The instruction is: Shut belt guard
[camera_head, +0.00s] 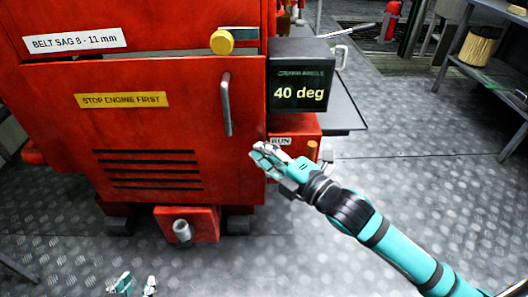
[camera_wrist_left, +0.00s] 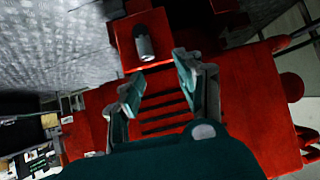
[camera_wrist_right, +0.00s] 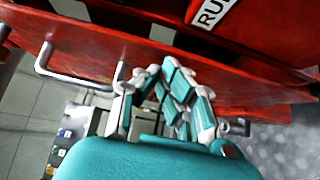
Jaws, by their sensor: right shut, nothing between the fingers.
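The belt guard (camera_head: 140,125) is a red panel with louvre slots, a yellow STOP ENGINE FIRST label and a grey bar handle (camera_head: 226,104) near its right edge. A dark gap shows along its top edge, so it looks slightly ajar. My right gripper (camera_head: 262,153) is shut and empty, just right of the guard's lower right edge; I cannot tell whether it touches. In the right wrist view the guard (camera_wrist_right: 85,38) and its handle (camera_wrist_right: 45,58) lie beyond the fingers. My left gripper (camera_head: 136,284) is open and empty, low in front of the machine.
A yellow knob (camera_head: 221,42) sits above the guard. A dark box reading 40 deg (camera_head: 298,92) and a RUN label (camera_head: 280,141) are to the right. A red block with a grey cylinder (camera_head: 183,232) juts out below. The plated floor in front is clear.

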